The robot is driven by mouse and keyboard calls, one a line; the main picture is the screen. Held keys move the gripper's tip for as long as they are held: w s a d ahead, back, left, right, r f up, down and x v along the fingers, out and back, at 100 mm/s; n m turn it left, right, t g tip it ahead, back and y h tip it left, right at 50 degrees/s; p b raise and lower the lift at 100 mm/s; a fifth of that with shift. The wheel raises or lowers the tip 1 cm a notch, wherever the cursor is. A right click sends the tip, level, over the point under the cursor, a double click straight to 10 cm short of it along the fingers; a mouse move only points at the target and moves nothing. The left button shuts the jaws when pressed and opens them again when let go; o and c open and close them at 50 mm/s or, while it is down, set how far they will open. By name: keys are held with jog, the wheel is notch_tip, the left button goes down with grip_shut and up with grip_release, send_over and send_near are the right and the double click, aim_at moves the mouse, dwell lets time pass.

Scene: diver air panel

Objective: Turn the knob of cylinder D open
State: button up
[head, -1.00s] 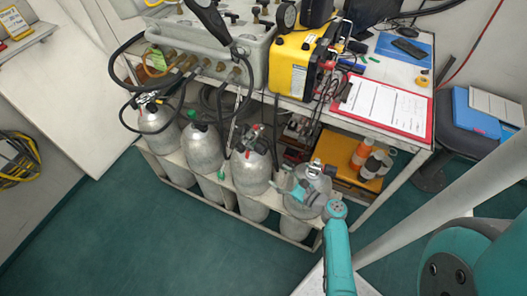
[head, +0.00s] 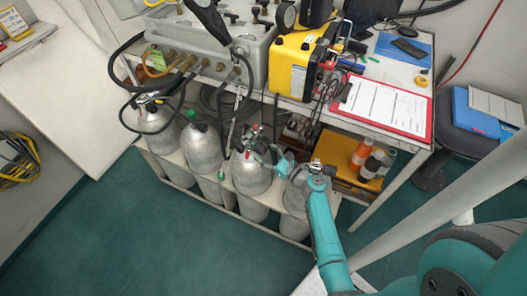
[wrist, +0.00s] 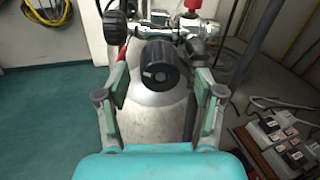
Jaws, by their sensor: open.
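Grey gas cylinders stand in a row in a rack; no letters on them can be read, so I cannot tell which is cylinder D. My gripper (head: 270,153) is at the valve of the third cylinder from the left (head: 251,178). In the wrist view a black ribbed knob (wrist: 159,66) faces me on that cylinder's valve. My gripper (wrist: 159,85) is open, with one finger on each side of the knob and gaps between. The fourth cylinder (head: 296,200) is partly hidden behind my arm.
A dark round part (wrist: 118,28) and a red cap (wrist: 192,5) sit near the knob. Hoses run from the panel (head: 215,50) to the cylinders. A yellow case (head: 295,68) and red clipboard (head: 385,106) lie on the bench above. The green floor in front is clear.

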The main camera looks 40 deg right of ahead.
jog(key=shift+w, duration=0.5)
jog(key=c, duration=1.1)
jog(key=shift+c, duration=0.2)
jog(key=shift+n, duration=0.4)
jog(key=n, duration=0.5)
jog(key=shift+n, duration=0.3)
jog(key=n, duration=0.6)
jog(key=shift+n, duration=0.3)
